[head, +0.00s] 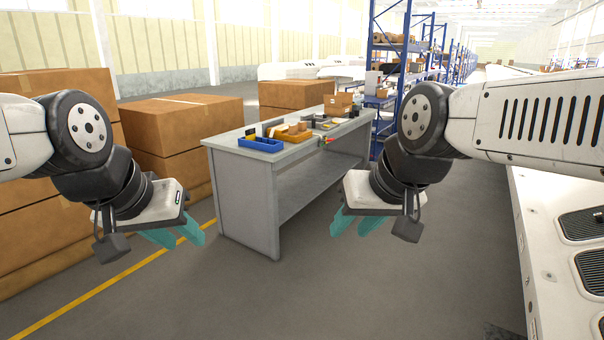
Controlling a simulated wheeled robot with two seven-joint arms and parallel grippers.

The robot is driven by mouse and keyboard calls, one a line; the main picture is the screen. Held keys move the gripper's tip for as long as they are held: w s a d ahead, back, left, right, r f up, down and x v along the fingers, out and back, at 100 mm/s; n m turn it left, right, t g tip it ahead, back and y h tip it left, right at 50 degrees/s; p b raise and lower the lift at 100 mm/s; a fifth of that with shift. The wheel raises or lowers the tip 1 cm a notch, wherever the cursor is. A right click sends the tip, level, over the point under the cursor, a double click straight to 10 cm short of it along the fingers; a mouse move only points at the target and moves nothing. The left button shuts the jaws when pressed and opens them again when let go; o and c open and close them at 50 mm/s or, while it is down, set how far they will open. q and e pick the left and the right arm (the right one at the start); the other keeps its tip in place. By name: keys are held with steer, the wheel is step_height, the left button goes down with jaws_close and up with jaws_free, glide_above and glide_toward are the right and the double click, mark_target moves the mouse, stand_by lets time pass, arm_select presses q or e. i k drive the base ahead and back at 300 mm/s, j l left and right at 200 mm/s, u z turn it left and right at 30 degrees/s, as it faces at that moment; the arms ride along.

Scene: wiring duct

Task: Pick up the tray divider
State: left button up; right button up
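I cannot make out a tray divider for certain; the items on the grey workbench (238,170) are small and far off. A blue tray (261,144) sits at the bench's near left corner, with small dark and yellow items close behind it. My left gripper (178,236) hangs in the air left of the bench, its teal fingers apart and empty. My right gripper (356,226) hangs in the air in front and to the right of the bench, its teal fingers apart and empty. Neither gripper touches anything.
Stacked cardboard boxes (182,124) stand left of and behind the bench. A small carton (338,104) sits at the bench's far end. Blue shelving (392,48) stands behind. A white unit with dark vents (548,250) lines the right side. The floor (300,290) ahead is clear.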

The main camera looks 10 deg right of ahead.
mark_target(250, 133)
steer(key=i+l+z, duration=0.25)
steer(key=i+z, duration=0.2)
steer(key=i, duration=0.2)
steer(key=i+z, duration=0.4)
steer(key=i, duration=0.25)
steer(key=i+j+z, duration=0.15)
steer(key=i+z, duration=0.3)
steer(key=i, duration=0.2)
steer(key=i+u, duration=0.1)
steer(key=i, duration=0.6)
steer(key=i+l+u, duration=0.1)
steer(key=i, duration=0.65)
steer(key=i+l+u, duration=0.15)
steer(key=i, duration=0.55)
steer(key=i+j, duration=0.1)
steer(key=i, duration=1)
steer(key=i+j, duration=0.1)
steer(key=i, duration=0.95)
steer(key=i+j+u, duration=0.1)
steer(key=i+u, duration=0.15)
steer(key=i, duration=0.45)
steer(key=i+u, duration=0.25)
steer(key=i, duration=0.45)
steer(key=i+j, duration=0.25)
steer(key=i+j+u, duration=0.15)
steer(key=i, duration=0.25)
steer(key=u, duration=4.15)
